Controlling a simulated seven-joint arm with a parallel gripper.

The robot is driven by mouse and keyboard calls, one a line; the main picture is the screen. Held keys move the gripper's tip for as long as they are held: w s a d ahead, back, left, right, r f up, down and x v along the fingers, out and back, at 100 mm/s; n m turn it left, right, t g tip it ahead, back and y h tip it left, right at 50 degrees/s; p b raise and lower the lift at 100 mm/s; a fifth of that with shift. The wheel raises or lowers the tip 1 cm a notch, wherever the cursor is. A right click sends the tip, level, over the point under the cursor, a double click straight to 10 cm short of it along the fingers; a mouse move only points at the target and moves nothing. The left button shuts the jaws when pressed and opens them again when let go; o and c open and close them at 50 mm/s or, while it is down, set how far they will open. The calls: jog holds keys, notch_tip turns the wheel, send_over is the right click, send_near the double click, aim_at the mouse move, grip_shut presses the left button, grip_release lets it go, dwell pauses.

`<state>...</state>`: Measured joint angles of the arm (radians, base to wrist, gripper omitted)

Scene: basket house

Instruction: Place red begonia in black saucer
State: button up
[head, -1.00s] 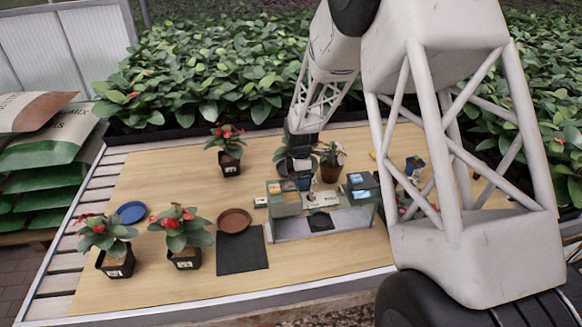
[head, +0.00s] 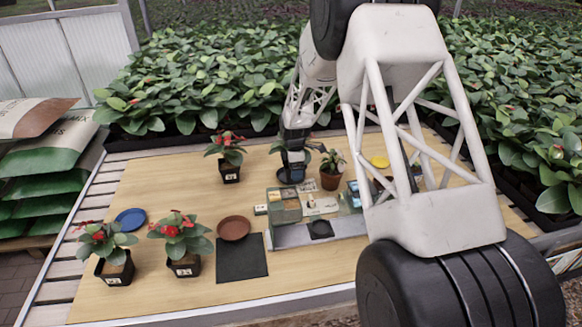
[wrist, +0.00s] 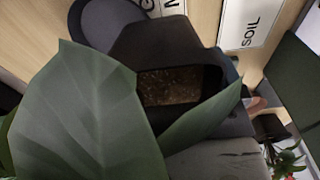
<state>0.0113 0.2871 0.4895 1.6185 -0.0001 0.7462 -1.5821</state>
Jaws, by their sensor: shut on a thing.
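My gripper (head: 291,168) is at the back middle of the table, shut on a dark pot with soil (wrist: 170,86), which fills the wrist view's middle. Large green leaves (wrist: 85,115) cover part of the pot; no flower colour on this plant can be told. In the head view, a dark round saucer (head: 285,179) shows under or beside the gripper; whether the pot touches it cannot be told. A dark round shape (wrist: 108,20) also shows beside the pot in the wrist view. Red-flowered plants in black pots stand at the back (head: 230,158) and front left (head: 182,242), (head: 115,252).
A blue saucer (head: 131,218) and a brown saucer (head: 234,228) lie at left. A black mat (head: 242,258) is in front. A terracotta-potted plant (head: 331,170) stands close right of my gripper. A glassy organiser (head: 284,208) is in front; a yellow saucer (head: 380,161) is at back right.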

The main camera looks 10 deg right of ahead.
jog(key=w, duration=0.6)
jog(key=shift+w+f, duration=0.2)
jog(key=shift+f, duration=0.05)
jog(key=shift+f, duration=0.15)
jog(key=shift+f, duration=1.65)
jog(key=o, duration=0.8)
jog(key=shift+f, duration=0.1)
notch_tip(320, 180, up, 12)
